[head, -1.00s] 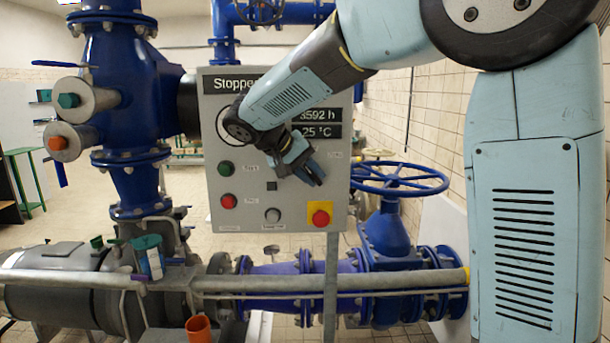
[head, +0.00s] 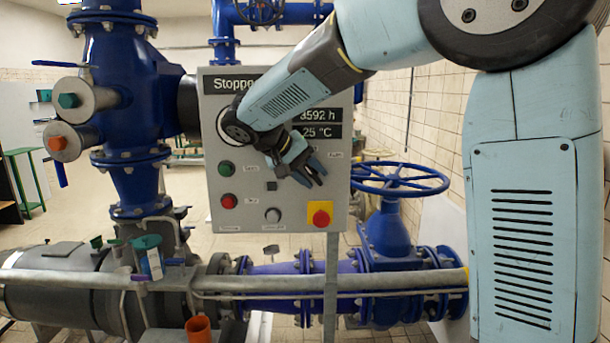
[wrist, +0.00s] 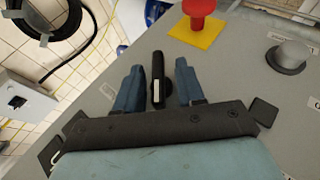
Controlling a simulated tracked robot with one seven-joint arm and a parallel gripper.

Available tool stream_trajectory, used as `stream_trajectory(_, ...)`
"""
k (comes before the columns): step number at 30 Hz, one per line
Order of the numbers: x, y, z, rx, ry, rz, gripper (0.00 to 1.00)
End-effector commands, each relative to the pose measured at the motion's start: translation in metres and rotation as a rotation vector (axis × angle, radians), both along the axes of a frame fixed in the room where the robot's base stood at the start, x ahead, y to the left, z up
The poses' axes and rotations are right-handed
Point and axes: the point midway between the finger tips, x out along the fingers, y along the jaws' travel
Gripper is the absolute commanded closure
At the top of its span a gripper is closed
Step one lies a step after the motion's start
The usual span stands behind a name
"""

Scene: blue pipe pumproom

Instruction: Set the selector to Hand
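The selector (wrist: 157,80) is a black bar-shaped handle with a white mark on the grey panel, in the wrist view. My gripper (wrist: 158,78) is open, with one blue finger on each side of the handle. A gap shows between the handle and each finger, so neither appears to touch it. The handle lies about parallel to the fingers. In the head view my gripper (head: 312,176) is at the right part of the control panel (head: 243,180), and it hides the selector. The labels near it are too small to read.
A red emergency button on a yellow plate (head: 320,214) sits below my gripper. A grey knob (head: 272,215), a green button (head: 226,167) and a red button (head: 229,201) are to its left. A blue handwheel (head: 400,178) stands right of the panel.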

Motion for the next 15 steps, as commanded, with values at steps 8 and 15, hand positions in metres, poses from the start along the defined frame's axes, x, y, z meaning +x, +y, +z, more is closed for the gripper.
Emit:
stream_trajectory(8,-0.011,0.021,0.022,0.002,-0.001,0.002,0.62)
stream_trajectory(15,-0.028,0.053,0.054,0.002,-0.002,0.003,0.62)
